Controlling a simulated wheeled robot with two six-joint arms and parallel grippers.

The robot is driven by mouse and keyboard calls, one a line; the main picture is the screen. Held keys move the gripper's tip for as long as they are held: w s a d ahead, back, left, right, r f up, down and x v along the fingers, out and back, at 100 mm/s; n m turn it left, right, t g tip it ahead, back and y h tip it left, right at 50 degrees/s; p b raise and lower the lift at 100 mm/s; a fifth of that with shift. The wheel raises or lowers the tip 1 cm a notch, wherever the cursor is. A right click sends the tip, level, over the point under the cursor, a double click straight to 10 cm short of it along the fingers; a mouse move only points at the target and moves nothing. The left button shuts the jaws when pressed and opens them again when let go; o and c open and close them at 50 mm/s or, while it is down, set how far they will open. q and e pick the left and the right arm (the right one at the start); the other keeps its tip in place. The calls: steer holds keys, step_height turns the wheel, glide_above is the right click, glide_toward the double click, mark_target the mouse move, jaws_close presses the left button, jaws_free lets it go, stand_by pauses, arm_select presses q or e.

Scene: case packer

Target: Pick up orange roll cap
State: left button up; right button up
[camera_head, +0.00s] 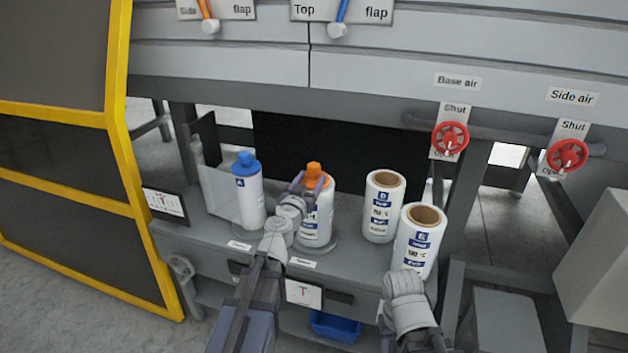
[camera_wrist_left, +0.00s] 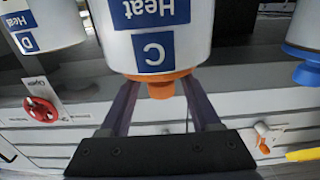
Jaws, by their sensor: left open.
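The orange roll cap (camera_head: 314,170) sits on top of the white roll C (camera_head: 318,222), which stands on a round base on the grey shelf. My left gripper (camera_head: 306,184) is at the cap, its fingers open. In the left wrist view, which is upside down, the orange cap (camera_wrist_left: 160,86) lies between the two spread fingers (camera_wrist_left: 160,100), with a gap visible on each side. Roll C (camera_wrist_left: 155,35) shows its blue labels there. Of my right arm, only grey links show at the lower right; its gripper is not visible.
A white roll with a blue cap (camera_head: 246,160) stands to the left, beside a clear panel. Uncapped rolls D (camera_head: 380,220) and E (camera_head: 420,248) stand to the right. Red valve wheels (camera_head: 450,138) are above right. A yellow-framed guard (camera_head: 125,150) bounds the left.

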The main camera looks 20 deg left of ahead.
arm_select(q)
steer(key=shift+w+d, duration=0.1)
steer(key=shift+w, duration=3)
steer(key=shift+c, duration=0.4)
jaws_close()
